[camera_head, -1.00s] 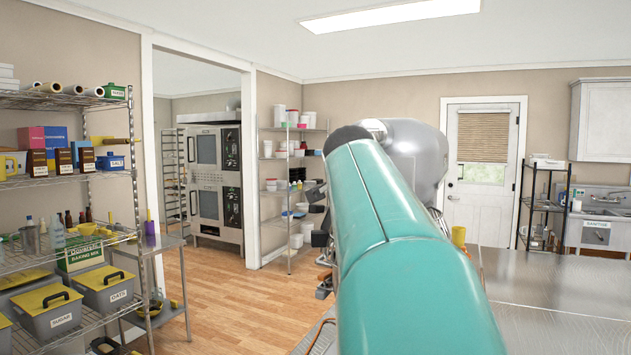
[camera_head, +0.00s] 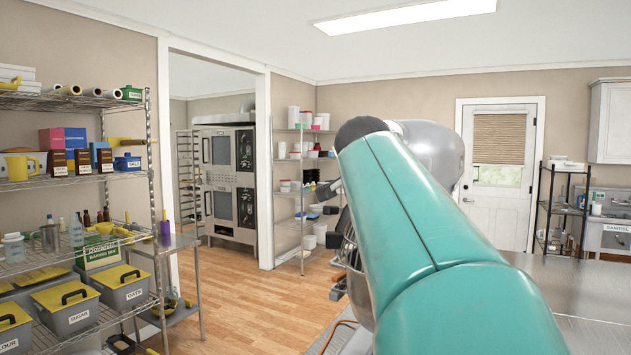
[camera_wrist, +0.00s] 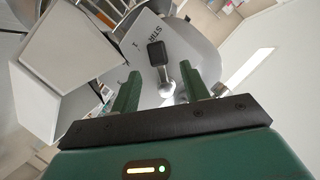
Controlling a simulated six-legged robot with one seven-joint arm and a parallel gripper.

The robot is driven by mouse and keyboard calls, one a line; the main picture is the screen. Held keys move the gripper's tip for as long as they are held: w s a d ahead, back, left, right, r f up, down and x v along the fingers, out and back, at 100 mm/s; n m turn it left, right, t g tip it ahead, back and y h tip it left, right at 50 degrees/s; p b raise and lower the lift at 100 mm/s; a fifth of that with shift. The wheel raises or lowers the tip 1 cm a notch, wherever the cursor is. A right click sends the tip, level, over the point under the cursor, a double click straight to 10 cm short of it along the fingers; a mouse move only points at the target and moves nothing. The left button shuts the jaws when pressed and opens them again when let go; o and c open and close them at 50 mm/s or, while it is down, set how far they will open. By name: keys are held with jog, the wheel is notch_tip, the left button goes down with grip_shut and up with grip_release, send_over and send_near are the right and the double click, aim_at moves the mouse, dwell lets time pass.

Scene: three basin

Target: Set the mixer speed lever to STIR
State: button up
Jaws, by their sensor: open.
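The mixer's rounded silver head (camera_head: 430,150) stands beyond my teal arm in the head view, partly hidden by it. In the wrist view, the speed lever has a dark square knob (camera_wrist: 156,52) on a short metal stem. The knob shows just above the fingertips' level. No contact is visible, and the depth gap is unclear. The lever is hidden in the head view.
A wire shelf (camera_head: 80,180) with tubs and boxes stands at left, beside a small metal table (camera_head: 185,243). A metal worktop (camera_head: 590,285) lies at right. Wooden floor (camera_head: 250,300) is open between them. A pale box-like shape (camera_wrist: 75,50) fills the wrist view's left.

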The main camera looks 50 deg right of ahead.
jog(key=v, duration=0.9)
jog(key=shift+a+r, duration=0.2)
jog(key=shift+a, duration=0.15)
jog(key=shift+s, duration=0.1)
